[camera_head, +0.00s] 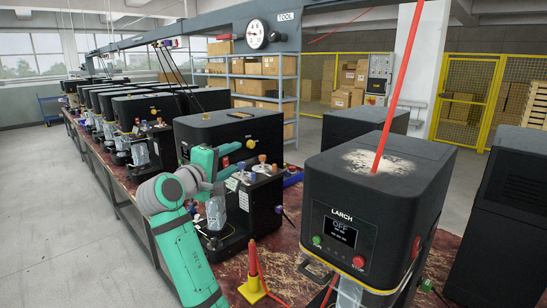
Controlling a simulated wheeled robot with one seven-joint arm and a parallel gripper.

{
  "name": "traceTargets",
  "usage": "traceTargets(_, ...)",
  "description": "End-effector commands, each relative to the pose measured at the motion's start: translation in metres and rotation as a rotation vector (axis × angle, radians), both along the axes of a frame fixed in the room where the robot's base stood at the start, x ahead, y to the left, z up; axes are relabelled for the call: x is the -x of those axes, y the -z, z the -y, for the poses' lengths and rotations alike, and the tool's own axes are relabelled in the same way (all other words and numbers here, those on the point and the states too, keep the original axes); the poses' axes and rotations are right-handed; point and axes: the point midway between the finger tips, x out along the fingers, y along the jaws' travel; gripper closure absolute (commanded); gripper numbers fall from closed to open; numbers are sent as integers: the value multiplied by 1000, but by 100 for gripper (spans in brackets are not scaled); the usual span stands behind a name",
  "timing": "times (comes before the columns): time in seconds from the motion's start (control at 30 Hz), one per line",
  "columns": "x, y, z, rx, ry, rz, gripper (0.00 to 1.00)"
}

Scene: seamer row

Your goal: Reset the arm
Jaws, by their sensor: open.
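My teal arm comes up from the bottom of the head view, bends at a grey joint and reaches toward a black machine (255,195) on the bench. My gripper (232,160) is at its end, small in the picture, in front of that machine and another black-topped one behind it (228,127). It is open, and I see nothing held in it. Whether it touches the machine cannot be told from this view.
A large black machine labelled LARCH (385,190), its screen reading OFF, stands close at right with a red pole (400,80) rising above it. Several similar machines line the bench behind. Open floor (50,200) lies left.

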Motion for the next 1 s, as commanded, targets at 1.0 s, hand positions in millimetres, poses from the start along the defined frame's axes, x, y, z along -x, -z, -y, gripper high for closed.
traceTargets(1.0,126,430,10,-491,-304,-65,52)
